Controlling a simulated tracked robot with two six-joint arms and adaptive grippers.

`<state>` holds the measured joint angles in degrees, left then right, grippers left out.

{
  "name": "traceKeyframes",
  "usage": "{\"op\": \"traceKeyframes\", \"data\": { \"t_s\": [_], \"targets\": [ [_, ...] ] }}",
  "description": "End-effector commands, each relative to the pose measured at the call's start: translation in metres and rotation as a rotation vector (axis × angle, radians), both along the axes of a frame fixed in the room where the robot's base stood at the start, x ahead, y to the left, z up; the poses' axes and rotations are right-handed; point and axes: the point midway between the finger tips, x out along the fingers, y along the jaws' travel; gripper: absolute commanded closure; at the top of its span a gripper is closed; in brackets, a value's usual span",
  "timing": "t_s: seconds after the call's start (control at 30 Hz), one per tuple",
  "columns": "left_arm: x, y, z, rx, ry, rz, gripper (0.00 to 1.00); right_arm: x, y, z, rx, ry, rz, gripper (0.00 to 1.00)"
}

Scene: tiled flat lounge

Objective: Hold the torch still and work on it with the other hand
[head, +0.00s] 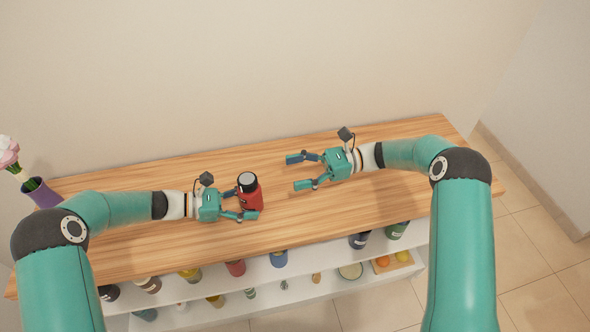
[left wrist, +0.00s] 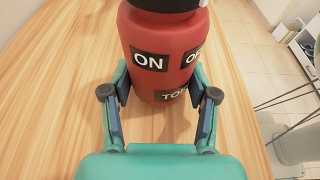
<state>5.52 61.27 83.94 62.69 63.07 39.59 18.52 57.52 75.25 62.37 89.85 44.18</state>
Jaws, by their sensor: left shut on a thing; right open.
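The torch (head: 251,194) is a red cylinder with a black and grey top, standing upright on the wooden shelf top. My left gripper (head: 241,206) is shut around the lower part of its body from the left. In the left wrist view the torch (left wrist: 168,60) stands between the two fingers of my left gripper (left wrist: 160,100), with black labels reading "ON", a partly cut "OF" and a partly seen "TOR". My right gripper (head: 301,171) is open and empty, to the right of the torch and further back, fingers pointing left. The torch's far side is hidden.
The wooden top (head: 380,205) is clear around both grippers. A purple vase (head: 42,194) with pink flowers stands at the left end. Lower white shelves (head: 325,262) in front hold several cans, bottles and a tray of fruit (head: 391,263). A wall rises behind.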

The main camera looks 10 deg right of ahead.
Motion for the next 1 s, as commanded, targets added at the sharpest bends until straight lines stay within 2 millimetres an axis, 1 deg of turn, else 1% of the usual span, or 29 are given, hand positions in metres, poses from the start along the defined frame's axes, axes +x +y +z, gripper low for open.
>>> {"op": "traceKeyframes", "data": {
  "t_s": [0.07, 0.1, 0.23, 0.27, 0.57, 0.67, 0.77, 0.87, 1.0],
  "targets": [
    [0.000, 0.000, 0.001, -0.001, 0.000, 0.000, 0.60, 0.000, 0.000, 0.000, 0.000, 0.000, 0.000, 0.28],
    [0.000, 0.000, 0.001, -0.001, 0.000, 0.000, 0.36, 0.000, 0.000, 0.000, 0.000, 0.000, 0.000, 0.28],
    [0.000, 0.000, 0.001, -0.001, 0.000, 0.000, 0.14, 0.000, 0.000, 0.000, 0.000, 0.000, 0.000, 0.28],
    [0.000, 0.000, 0.000, -0.001, -0.001, 0.000, 0.12, 0.000, 0.000, 0.000, 0.000, 0.000, 0.000, 0.28],
    [0.000, 0.000, 0.000, 0.000, 0.000, 0.000, 0.12, 0.000, 0.000, 0.000, 0.000, 0.000, 0.000, 0.28],
    [0.001, 0.004, 0.002, -0.001, -0.001, 0.002, 0.12, 0.000, 0.000, 0.000, 0.000, 0.000, 0.000, 0.28],
    [0.001, 0.013, 0.005, -0.001, -0.002, 0.002, 0.12, 0.000, 0.000, 0.000, 0.000, 0.000, 0.000, 0.28],
    [0.001, 0.028, 0.009, 0.000, -0.001, 0.005, 0.12, 0.000, 0.000, 0.000, 0.000, 0.000, 0.000, 0.28],
    [0.002, 0.055, 0.017, 0.000, -0.002, 0.004, 0.12, 0.000, 0.000, 0.000, 0.000, 0.000, 0.000, 0.28]
  ]
}}
